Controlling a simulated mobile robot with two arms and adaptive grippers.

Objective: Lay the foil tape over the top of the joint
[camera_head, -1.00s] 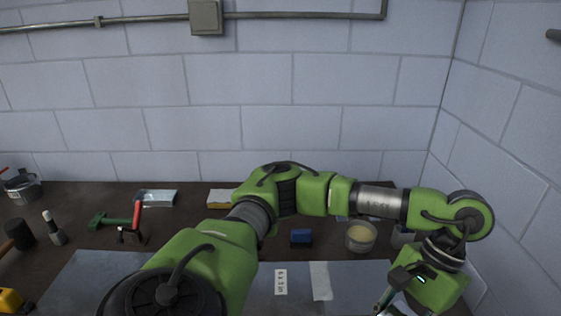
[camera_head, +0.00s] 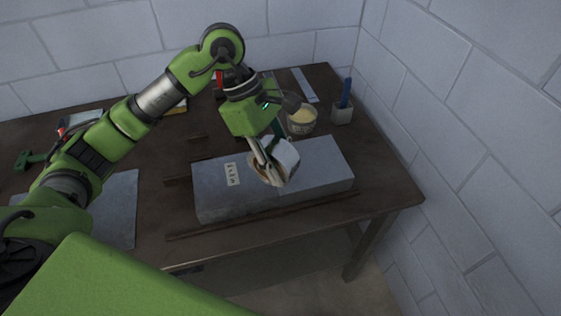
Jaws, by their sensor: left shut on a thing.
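A grey sheet-metal duct (camera_head: 322,165) lies along the workbench, with a white marked label (camera_head: 232,174) on its top left part. My left gripper (camera_head: 267,163) is shut on a roll of foil tape (camera_head: 286,158), pale silver outside with a tan core. The roll is tilted and sits over the middle of the duct top. The roll and fingers cover the top there, so the joint is largely hidden. I cannot tell whether the roll touches the metal. My right gripper is not in view.
A round tub with pale yellow contents (camera_head: 301,121) and a cup with a blue-handled tool (camera_head: 344,108) stand behind the duct. Dark rails (camera_head: 200,231) run along its front. A flat metal sheet (camera_head: 118,205) lies to the left. A block wall is close on the right.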

